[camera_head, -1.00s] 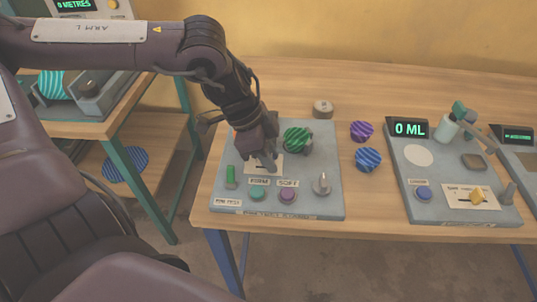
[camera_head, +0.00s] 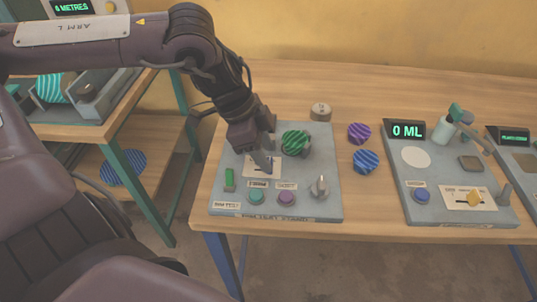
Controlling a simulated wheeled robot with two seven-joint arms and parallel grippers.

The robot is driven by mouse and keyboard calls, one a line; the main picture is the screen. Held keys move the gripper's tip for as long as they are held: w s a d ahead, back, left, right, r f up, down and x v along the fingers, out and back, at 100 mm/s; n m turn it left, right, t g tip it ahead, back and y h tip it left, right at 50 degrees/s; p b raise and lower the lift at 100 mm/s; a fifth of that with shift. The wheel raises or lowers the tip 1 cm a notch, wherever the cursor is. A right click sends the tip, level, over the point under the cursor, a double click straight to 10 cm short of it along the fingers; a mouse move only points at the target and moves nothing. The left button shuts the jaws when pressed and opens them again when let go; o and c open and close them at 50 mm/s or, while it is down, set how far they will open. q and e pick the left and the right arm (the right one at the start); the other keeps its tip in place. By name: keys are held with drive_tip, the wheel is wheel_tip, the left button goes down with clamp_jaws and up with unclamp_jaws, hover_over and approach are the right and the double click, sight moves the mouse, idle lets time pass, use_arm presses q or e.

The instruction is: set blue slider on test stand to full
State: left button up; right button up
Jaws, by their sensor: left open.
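The test stand (camera_head: 225,203) is a grey panel on the wooden table, with a name strip along its front edge. A white slider plate (camera_head: 252,172) lies in its middle. My left gripper (camera_head: 267,163) points down over this plate, its fingertips at or just above it. The gripper is open, though the small gap between the fingers is hard to see. The blue slider cannot be made out clearly; the fingers cover much of the plate. My right gripper is out of view.
The stand also carries a green striped knob (camera_head: 295,141), a green lever (camera_head: 229,179), teal (camera_head: 256,195) and purple (camera_head: 286,197) buttons and a grey knob (camera_head: 320,187). Purple (camera_head: 359,133) and blue (camera_head: 366,161) striped pieces lie right of it, before another panel (camera_head: 403,172).

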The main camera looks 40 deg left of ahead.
use_arm(q)
drive_tip(key=v, duration=0.5)
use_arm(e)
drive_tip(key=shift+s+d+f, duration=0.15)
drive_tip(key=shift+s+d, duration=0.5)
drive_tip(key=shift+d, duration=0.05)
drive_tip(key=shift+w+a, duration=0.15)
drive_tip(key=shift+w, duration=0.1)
